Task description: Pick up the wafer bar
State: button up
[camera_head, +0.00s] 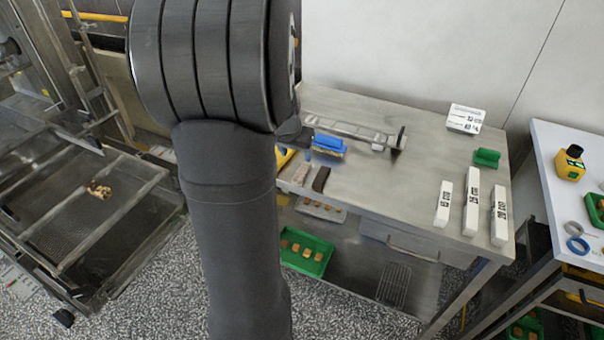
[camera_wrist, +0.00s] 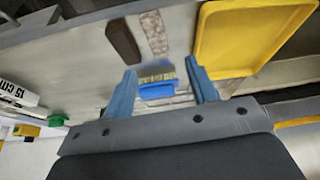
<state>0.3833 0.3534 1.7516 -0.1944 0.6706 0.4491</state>
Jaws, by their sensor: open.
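Two small bars lie side by side on the steel table near its left front edge. One is a dark brown bar (camera_head: 320,179), and the other is a pale speckled bar (camera_head: 301,174); I cannot tell for sure which is the wafer bar. In the wrist view the dark bar (camera_wrist: 123,41) and the speckled bar (camera_wrist: 155,33) lie beyond the fingertips, apart from them. My gripper (camera_wrist: 160,66) is open, with its two blue fingers apart and nothing held between them.
A blue brush (camera_head: 328,143) lies behind the bars. A yellow tray (camera_wrist: 245,38) is beside the speckled bar. White labelled blocks (camera_head: 471,201) stand at the table's right. A brown and cream piece (camera_head: 98,189) sits on the mesh at left. The table's middle is clear.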

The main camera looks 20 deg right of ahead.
send_over(302, 171)
jog(key=s+a, duration=0.2)
jog(key=f, duration=0.4)
jog(key=shift+w+d+f, duration=0.1)
jog(key=shift+w, duration=0.15)
jog(key=shift+s+x, duration=0.15)
jog(key=shift+x, duration=1.2)
jog(key=shift+s+x, duration=0.1)
jog(key=shift+x, duration=1.2)
jog(key=c, duration=0.9)
